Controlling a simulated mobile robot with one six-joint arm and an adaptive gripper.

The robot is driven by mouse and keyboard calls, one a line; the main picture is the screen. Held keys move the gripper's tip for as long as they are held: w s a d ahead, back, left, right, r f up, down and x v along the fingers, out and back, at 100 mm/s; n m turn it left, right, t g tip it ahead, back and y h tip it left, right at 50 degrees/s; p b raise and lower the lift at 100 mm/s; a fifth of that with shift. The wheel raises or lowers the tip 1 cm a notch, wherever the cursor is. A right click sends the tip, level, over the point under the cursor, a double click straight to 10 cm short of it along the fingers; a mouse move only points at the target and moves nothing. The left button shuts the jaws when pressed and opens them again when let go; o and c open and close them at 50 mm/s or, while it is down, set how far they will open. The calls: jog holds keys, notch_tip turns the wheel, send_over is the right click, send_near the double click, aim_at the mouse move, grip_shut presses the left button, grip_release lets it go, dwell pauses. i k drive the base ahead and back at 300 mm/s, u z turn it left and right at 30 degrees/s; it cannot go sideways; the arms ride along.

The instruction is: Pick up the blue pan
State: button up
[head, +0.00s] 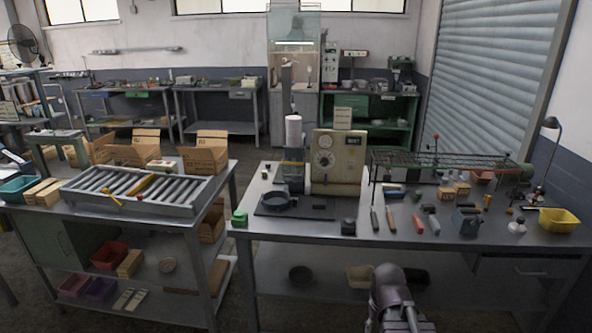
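A round, dark blue-grey pan (278,207) sits on a dark flat plate (322,213) at the left part of the right-hand workbench. It is the closest match to the blue pan. It is upright and stands just in front of a grey machine post. Part of my arm shows at the bottom edge, right of the middle, in front of the bench and well apart from the pan. I cannot make out my gripper's fingers in this view.
The right-hand workbench (290,234) also holds a beige box machine (338,160), a green block (240,218), a dark small block (348,227), several hand tools and a yellow bin (559,221). A wire rack (440,163) stands at its back. A roller tray (140,189) is on the left table.

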aim_at(276, 199)
jog(key=k, duration=0.65)
jog(key=u, duration=0.45)
jog(key=i, duration=2)
jog(key=z, duration=0.4)
